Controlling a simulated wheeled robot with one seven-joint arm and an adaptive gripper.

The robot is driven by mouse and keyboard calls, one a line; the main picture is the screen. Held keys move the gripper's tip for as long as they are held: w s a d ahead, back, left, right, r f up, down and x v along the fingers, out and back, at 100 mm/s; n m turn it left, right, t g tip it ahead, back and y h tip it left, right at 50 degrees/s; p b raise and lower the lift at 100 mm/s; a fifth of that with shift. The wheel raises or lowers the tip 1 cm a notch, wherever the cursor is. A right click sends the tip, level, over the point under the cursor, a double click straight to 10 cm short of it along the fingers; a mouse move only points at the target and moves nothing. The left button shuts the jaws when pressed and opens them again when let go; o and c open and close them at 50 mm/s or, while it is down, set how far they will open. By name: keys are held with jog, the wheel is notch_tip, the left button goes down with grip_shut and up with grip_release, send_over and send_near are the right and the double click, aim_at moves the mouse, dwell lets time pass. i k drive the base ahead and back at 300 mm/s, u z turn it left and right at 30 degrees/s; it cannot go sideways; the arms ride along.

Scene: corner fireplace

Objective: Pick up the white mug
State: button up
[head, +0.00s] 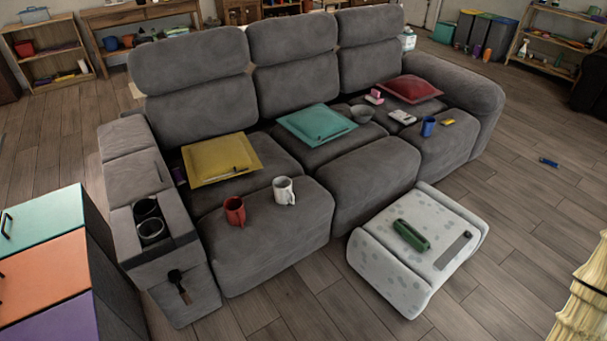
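The white mug (284,191) stands upright on the front part of the left seat of the grey sofa (270,238). Its handle shows on its right side. A red mug (234,211) stands just to its left, apart from it. My gripper does not show in the head view.
A speckled white ottoman (385,268) with a green object (411,236) stands in front of the sofa. A colored drawer cabinet (45,260) is at lower left. Wooden floor (290,310) is clear in front.

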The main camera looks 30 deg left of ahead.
aim_at(282, 185)
jog(key=i, duration=0.95)
jog(key=u, duration=2.65)
